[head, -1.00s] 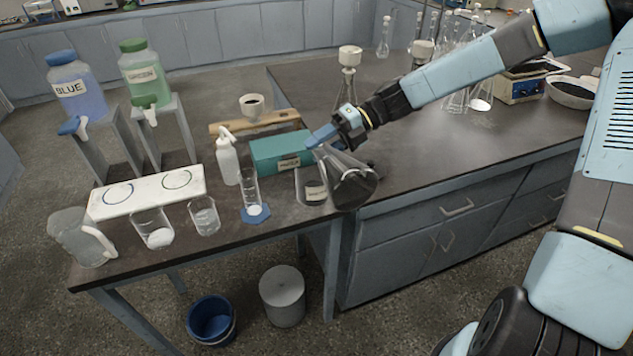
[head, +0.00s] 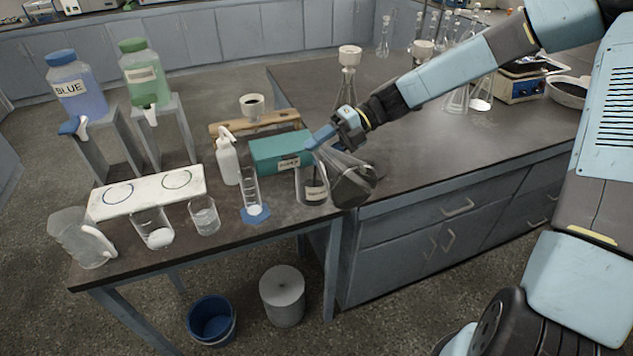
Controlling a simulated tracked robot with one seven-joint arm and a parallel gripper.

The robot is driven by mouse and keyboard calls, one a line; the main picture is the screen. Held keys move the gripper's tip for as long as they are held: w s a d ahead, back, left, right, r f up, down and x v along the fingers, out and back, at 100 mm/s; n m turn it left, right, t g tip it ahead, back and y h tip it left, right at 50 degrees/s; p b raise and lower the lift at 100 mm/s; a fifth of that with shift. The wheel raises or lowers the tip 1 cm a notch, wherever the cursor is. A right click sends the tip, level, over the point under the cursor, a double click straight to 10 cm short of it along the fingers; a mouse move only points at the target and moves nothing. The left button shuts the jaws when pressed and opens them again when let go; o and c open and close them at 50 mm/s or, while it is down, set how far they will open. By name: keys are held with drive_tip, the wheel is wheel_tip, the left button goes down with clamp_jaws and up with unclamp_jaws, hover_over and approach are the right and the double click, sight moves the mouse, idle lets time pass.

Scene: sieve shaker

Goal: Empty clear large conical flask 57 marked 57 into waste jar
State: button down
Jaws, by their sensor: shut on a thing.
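My gripper (head: 325,138) is shut on the neck of a large clear conical flask (head: 354,186) at the front edge of the tables. The flask is tipped, its wide base down to the right and its neck up to the left by the fingers. Its marking cannot be read, and the fingers hide its mouth. The labelled clear waste jar (head: 313,192) stands on the left table just left of the flask, partly overlapped by it. The jar's lower part looks darker; whether liquid is flowing cannot be made out.
A teal box (head: 279,153) stands behind the jar, and a measuring cylinder (head: 251,190) and a wash bottle (head: 227,158) are left of it. Beakers (head: 204,216) line the front edge. Several glass flasks (head: 456,98) stand at the back right. The right bench's front is clear.

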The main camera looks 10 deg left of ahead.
drive_tip(key=shift+w+a+f+m, duration=0.1)
drive_tip(key=shift+f+m, duration=0.2)
idle(1.5)
